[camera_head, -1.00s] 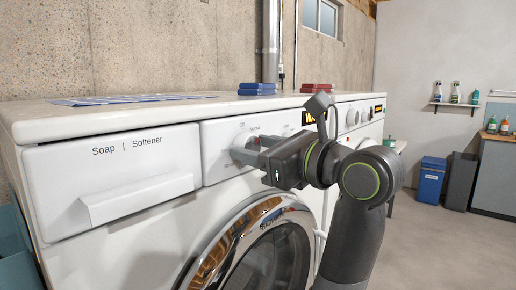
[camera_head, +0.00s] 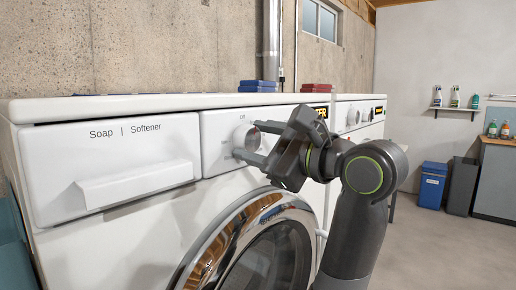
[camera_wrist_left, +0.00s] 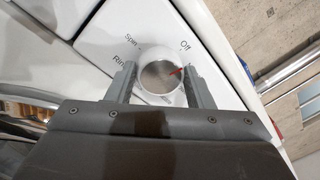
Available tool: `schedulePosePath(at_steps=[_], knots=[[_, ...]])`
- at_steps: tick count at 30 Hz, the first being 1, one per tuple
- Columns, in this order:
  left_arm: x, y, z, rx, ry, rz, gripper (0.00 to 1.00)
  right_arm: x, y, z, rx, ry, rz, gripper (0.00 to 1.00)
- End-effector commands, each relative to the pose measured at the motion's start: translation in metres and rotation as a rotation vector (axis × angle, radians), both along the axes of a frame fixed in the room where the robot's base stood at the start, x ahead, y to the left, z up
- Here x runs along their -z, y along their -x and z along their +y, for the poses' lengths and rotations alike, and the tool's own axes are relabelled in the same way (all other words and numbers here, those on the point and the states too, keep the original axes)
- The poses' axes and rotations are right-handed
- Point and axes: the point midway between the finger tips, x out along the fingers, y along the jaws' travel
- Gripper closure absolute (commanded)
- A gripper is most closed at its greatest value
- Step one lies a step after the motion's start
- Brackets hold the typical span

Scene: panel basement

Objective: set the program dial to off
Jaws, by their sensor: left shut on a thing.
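The program dial (camera_head: 246,138) is a round white knob on the front panel of the near washing machine (camera_head: 112,218). My left gripper (camera_head: 250,141) has one finger above and one below the dial in the head view and is shut on it. In the left wrist view, the dial (camera_wrist_left: 160,78) sits between the two fingers. My right gripper is not in view.
The soap and softener drawer (camera_head: 117,165) is left of the dial. The chrome door ring (camera_head: 215,250) lies below it. Blue (camera_head: 258,86) and red (camera_head: 317,88) items rest on the machine top. A blue bin (camera_head: 431,185) stands far right, past open floor.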

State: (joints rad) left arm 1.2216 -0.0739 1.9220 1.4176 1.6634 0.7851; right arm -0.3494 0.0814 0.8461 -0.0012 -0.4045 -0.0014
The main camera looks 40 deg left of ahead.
Motion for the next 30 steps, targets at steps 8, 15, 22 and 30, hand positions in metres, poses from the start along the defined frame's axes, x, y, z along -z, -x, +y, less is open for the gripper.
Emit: schedulePosePath(at_steps=[8,15,22,30], knots=[[0.0014,0.0002,0.0001,0.0,0.013,-0.163,0.76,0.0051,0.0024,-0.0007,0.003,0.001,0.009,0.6],[0.0011,0.0,0.0001,0.0,0.018,-0.231,0.76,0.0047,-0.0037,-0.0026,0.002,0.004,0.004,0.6],[0.0008,0.0,0.0,0.0,0.019,-0.247,0.76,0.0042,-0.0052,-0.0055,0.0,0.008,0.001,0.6],[0.0008,0.0002,0.0001,0.0,0.019,-0.247,0.52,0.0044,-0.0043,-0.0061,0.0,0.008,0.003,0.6]])
